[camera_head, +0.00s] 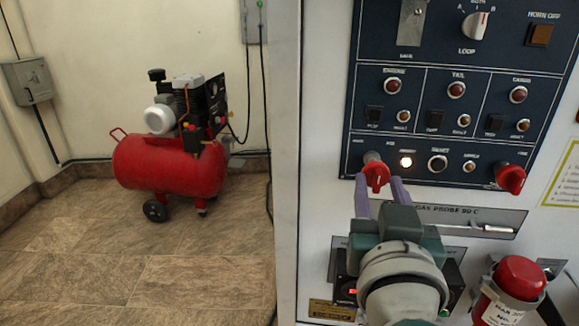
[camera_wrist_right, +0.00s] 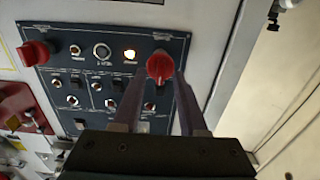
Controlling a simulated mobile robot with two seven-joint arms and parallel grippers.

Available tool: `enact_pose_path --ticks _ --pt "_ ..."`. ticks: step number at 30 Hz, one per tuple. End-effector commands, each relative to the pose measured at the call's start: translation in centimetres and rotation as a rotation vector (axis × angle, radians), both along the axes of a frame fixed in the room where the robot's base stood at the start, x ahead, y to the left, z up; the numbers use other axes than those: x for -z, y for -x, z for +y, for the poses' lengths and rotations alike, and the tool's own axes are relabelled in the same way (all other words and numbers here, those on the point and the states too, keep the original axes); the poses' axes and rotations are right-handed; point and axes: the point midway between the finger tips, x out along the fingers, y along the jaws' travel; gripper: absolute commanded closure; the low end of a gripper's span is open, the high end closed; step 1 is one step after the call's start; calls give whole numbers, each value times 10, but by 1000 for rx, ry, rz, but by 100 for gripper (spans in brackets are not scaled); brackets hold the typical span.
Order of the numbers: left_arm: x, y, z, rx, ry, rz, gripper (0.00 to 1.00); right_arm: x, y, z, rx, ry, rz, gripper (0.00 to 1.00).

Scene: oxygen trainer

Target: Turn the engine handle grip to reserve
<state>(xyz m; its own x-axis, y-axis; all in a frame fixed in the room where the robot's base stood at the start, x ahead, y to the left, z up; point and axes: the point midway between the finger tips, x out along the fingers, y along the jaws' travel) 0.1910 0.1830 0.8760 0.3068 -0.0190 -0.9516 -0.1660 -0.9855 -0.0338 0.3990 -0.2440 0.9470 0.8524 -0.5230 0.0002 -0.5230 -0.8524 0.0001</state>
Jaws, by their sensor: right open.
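The red engine handle grip (camera_head: 375,176) is on the lower left of the dark blue panel, below the engine column. It also shows in the right wrist view (camera_wrist_right: 160,66), with its pointed end toward my gripper. My right gripper (camera_head: 380,192) is open in front of this handle. In the right wrist view its two fingers (camera_wrist_right: 160,82) lie on either side of the handle with gaps; I cannot tell whether the tips reach its depth. The markings around the handle are too small to read. My left gripper is not in view.
A second red handle (camera_head: 511,178) is at the panel's lower right. A lit lamp (camera_head: 406,161) sits just right of the engine handle. A red compressor (camera_head: 170,160) stands on the floor far left.

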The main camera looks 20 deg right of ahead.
Motion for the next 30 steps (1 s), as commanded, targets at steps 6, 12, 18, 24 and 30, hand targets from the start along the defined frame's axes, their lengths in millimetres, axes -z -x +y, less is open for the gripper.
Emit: enact_pose_path --ticks 6,12,18,24,30 --pt "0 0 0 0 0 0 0 0 -1 -1 0 1 1 58" --pt "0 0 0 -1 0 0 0 0 -1 -1 0 0 0 75" --pt "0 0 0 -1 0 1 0 0 -1 -1 0 0 0 97" --pt "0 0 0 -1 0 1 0 0 -1 -1 0 0 0 100" --pt "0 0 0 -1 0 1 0 0 -1 -1 0 0 0 100"
